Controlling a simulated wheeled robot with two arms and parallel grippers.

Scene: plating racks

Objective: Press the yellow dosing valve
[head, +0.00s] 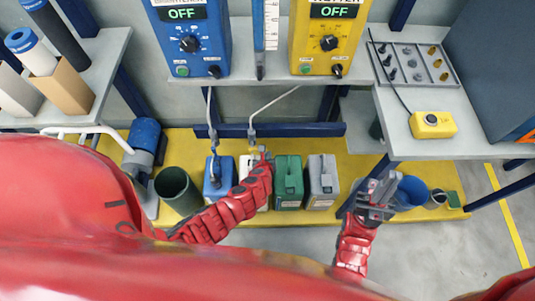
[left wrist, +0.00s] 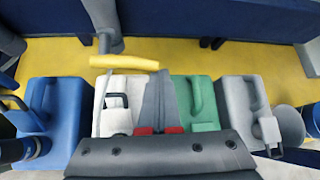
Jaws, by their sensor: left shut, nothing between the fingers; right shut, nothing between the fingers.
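The yellow dosing valve (left wrist: 122,61) shows in the left wrist view as a yellow bar across the lower end of a grey hose fitting, above the white canister (left wrist: 115,85). My left gripper (left wrist: 159,80) is shut and empty, its fingertips close to the bar's right end; I cannot tell whether they touch. In the head view my left gripper (head: 263,154) is by the lower end of the right hose (head: 252,128), partly hiding the white canister and the valve. My right gripper (head: 378,190) is shut and empty near the blue bucket (head: 411,190).
A blue canister (head: 219,175), a green canister (head: 288,180) and a grey canister (head: 322,180) stand on the yellow platform (head: 300,150). A dark green bin (head: 176,189) is at left. The right shelf holds a yellow button box (head: 433,124).

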